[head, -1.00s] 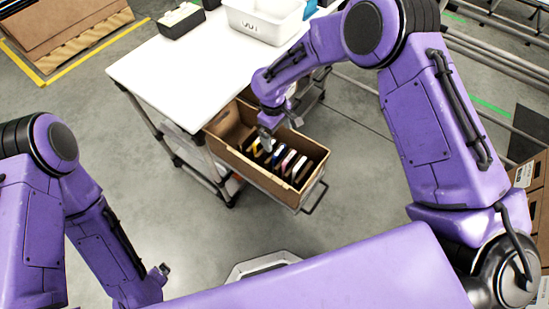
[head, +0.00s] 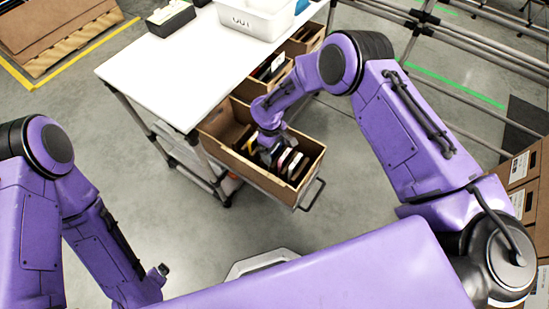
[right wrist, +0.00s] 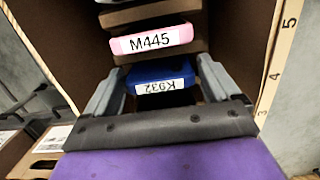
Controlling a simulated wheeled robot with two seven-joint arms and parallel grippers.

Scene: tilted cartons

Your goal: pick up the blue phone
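The blue phone (right wrist: 160,72) has a white label, K932, and shows in the right wrist view standing on edge in a row in a brown carton (right wrist: 240,45). My right gripper (right wrist: 163,80) is open around it, with one grey finger at each side. The fingertips are very close to its edges; contact is not clear. In the head view my right gripper (head: 271,142) reaches down into the tilted carton (head: 262,178), and the blue phone is hard to make out there. My left gripper (head: 160,271) is at lower left, far from the carton; its fingers are too small to judge.
A pink item (right wrist: 152,40) labelled M445 stands just behind the blue phone. Other slim items (head: 290,163) stand to the right in the carton. The carton walls are close around my right gripper. A white table (head: 185,75) with a white bin (head: 258,18) is behind.

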